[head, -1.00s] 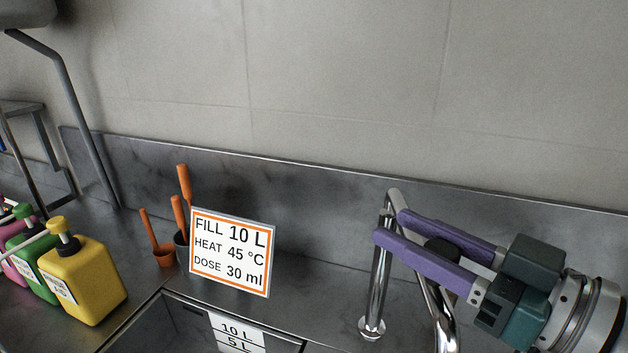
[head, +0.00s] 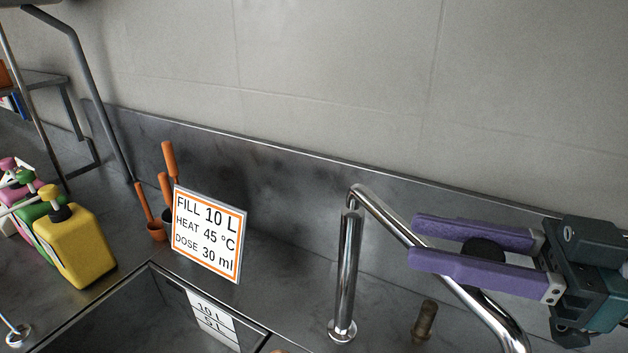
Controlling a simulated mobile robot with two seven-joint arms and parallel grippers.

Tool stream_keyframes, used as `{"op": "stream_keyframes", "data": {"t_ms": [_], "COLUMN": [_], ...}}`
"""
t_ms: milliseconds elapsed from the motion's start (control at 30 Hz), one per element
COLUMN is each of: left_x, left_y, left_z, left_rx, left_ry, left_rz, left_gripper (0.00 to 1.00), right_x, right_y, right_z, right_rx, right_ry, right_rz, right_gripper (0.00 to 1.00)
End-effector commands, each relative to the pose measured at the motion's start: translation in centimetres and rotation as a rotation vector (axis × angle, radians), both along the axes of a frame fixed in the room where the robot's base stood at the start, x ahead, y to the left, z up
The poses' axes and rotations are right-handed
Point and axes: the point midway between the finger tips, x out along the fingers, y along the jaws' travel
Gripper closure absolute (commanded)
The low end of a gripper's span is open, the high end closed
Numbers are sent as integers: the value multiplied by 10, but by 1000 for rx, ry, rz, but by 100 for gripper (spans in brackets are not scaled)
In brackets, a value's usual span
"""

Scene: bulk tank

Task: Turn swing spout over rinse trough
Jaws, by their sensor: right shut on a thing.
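The chrome swing spout stands on a post (head: 346,280) at the back of the steel counter. Its bent tube (head: 385,218) slopes down to the right, and its outlet is out of view at the bottom. The contact is partly hidden by the lower finger. I cannot make out which part of the scene is the rinse trough. My left gripper is not in view.
A sunken basin (head: 150,310) with a litre scale lies left of the post. A dosing sign (head: 208,235), orange-handled tools (head: 169,165) and a yellow pump bottle (head: 75,247) stand further left. A short brass stub (head: 425,320) stands right of the post. The wall rises close behind.

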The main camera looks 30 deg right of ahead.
Motion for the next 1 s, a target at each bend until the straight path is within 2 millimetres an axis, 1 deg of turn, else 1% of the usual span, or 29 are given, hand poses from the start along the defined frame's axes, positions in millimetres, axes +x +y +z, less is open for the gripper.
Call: {"op": "stream_keyframes", "data": {"t_ms": [433,467,500,700,1000], "left_x": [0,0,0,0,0], "left_y": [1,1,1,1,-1], "left_z": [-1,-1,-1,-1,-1], "left_rx": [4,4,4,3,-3], "left_ry": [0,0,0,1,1], "left_rz": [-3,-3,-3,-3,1], "left_gripper": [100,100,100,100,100], "right_x": [0,0,0,0,-2], "right_y": [-2,-2,-2,-2,-3], "right_z": [-1,-1,-1,-1,-1], "right_rx": [-1,-1,-1,-1,-2], "right_ry": [1,1,1,1,2], "right_rz": [7,7,7,7,6], "right_gripper": [100,57,53,30,30]}}
